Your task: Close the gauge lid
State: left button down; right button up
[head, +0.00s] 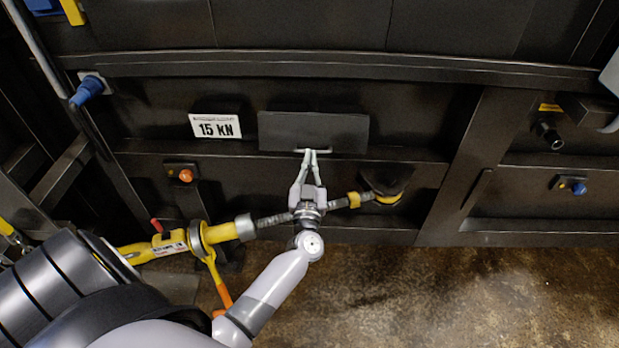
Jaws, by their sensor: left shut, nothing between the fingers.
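The gauge lid appears as a dark flat rectangular panel (313,128) on the front of the black compactor, right of the "15 KN" label. No gauge face shows; I cannot tell from this view whether the lid lies fully flush. My left gripper (310,152) points up at the lid from below, fingers together and empty. Its fingertips are at the middle of the lid's lower edge, by a short pale strip; whether they touch is unclear. My right gripper is not in view.
A white "15 KN" label (215,126) is left of the lid. A yellow pipe (150,250) and grey hose pass behind my left wrist. An orange button (185,175) is at left, a blue knob (578,188) at right. Brown floor (450,300) at lower right is clear.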

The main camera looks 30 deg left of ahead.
pick_arm(q)
jog(key=shift+w+a+f+b, duration=0.15)
jog(key=shift+w+a+f, duration=0.2)
jog(key=shift+w, duration=0.2)
jog(key=shift+w+a+f+b, duration=0.2)
jog(key=shift+w+a+f, duration=0.1)
jog(key=shift+w, duration=0.25)
jog(key=shift+w+a+f+b, duration=0.15)
jog(key=shift+w+a+f, duration=0.2)
jog(key=shift+w, duration=0.2)
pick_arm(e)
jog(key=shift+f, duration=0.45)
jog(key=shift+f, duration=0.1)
